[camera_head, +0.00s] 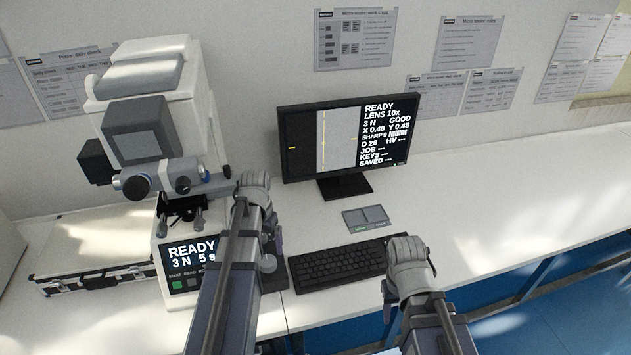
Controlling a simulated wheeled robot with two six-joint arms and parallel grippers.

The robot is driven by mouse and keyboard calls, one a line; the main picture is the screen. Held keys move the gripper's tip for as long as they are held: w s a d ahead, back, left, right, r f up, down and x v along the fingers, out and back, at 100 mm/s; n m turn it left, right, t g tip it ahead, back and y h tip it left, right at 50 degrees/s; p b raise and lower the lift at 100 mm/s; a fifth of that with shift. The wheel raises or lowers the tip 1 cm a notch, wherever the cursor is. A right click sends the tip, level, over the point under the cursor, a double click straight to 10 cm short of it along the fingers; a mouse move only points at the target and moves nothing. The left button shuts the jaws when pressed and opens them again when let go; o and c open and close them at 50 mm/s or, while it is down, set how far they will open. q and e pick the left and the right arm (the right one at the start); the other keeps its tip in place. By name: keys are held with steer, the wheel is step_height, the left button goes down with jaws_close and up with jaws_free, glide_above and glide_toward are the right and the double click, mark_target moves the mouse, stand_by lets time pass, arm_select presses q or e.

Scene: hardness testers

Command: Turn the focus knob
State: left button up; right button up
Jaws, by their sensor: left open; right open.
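The hardness tester (150,110) is a white and grey machine at the left, with a lit front panel (190,255) reading READY, 3 N, 5 s. My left gripper (253,182) is open, in front of the tester's right side by the lens turret. My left arm hides much of the tester's lower right side. A round grey part (268,263) shows just right of that arm; I cannot tell whether it is the focus knob. My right gripper (406,245) is open and empty, over the keyboard's right end.
A monitor (348,140) shows READY, LENS 10x, GOOD and SHARP 9. A small grey pad (366,218) and a black keyboard (345,264) lie before it. A silver case (95,250) lies left of the tester. The white bench (500,200) is clear at the right.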

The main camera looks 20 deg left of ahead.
mark_target(268, 261)
arm_select(q)
steer(key=n, duration=0.4)
steer(key=shift+r+p, duration=0.3)
steer(key=n, duration=0.5)
steer(key=shift+s+r, duration=0.15)
steer(key=shift+r, duration=0.05)
steer(key=shift+f, duration=0.1)
step_height(268, 261, down, 8)
steer(key=b, duration=0.7)
steer(key=shift+r, duration=0.2)
steer(key=c, duration=1.4)
steer(key=shift+o, duration=0.2)
steer(key=shift+m, duration=1.2)
